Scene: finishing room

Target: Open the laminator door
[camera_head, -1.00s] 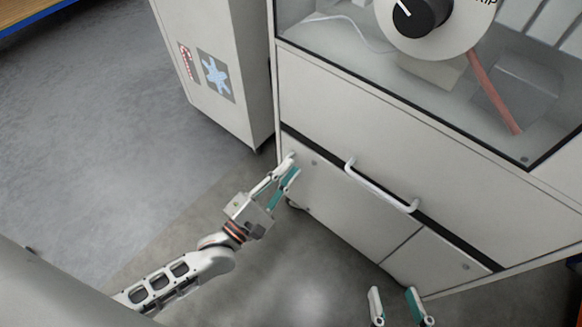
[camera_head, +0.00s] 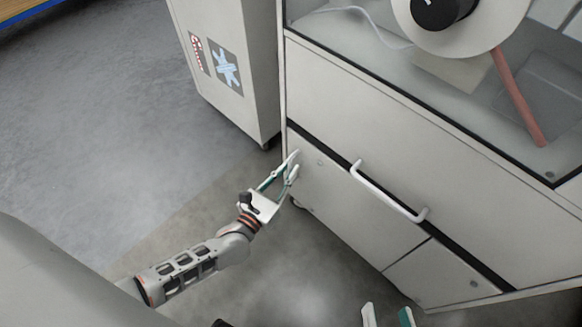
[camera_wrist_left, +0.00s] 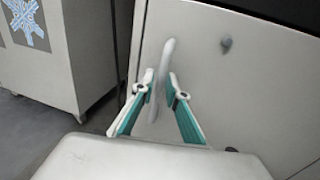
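The laminator is a large pale cabinet (camera_head: 400,130) with a glazed top. Its lower left front panel (camera_head: 350,205), likely the door, looks flush with the front. In the left wrist view a slim grey upright handle (camera_wrist_left: 166,58) stands on this panel (camera_wrist_left: 205,85). My left gripper (camera_head: 294,162) is at the panel's upper left corner. In the left wrist view its fingertips (camera_wrist_left: 161,82) are close on either side of the handle; whether both press on it is unclear. My right gripper (camera_head: 387,314) is open and empty at the bottom edge of the head view, partly cut off.
A long white bar handle (camera_head: 390,196) juts from the front, right of my left gripper. A pale cabinet with stickers (camera_head: 235,90) stands close on the left. The grey floor (camera_head: 110,130) to the left is clear.

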